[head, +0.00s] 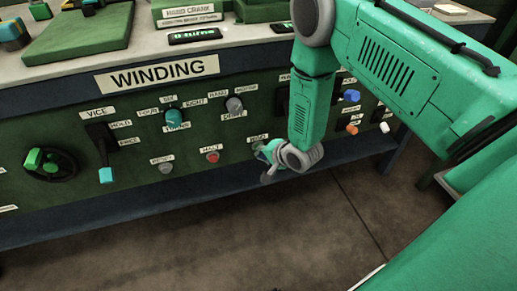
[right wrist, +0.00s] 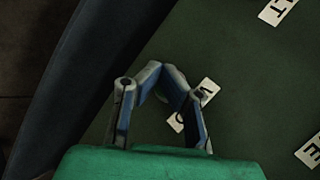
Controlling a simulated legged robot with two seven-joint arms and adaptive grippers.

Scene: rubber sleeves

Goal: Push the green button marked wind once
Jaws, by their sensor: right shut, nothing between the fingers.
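The winding panel (head: 80,190) is a dark green front with several labelled controls. The label (head: 258,138) above the spot by my right gripper (head: 267,173) is partly covered and seems to read WIND. The green button itself cannot be made out for certain; my gripper blocks that spot. In the right wrist view my right gripper (right wrist: 165,78) is shut and empty, fingertips together over the panel. A partly covered white label (right wrist: 207,93) lies right beside the fingers. I cannot tell whether the fingertips touch the panel or button. My left gripper is not in view.
A red button (head: 212,157) under the HALT label and a grey button (head: 166,168) sit to the left. A lever with a cyan handle (head: 106,175), a cyan knob (head: 174,119) and a handwheel (head: 50,165) are farther left. A blue rail (head: 150,203) runs below the panel.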

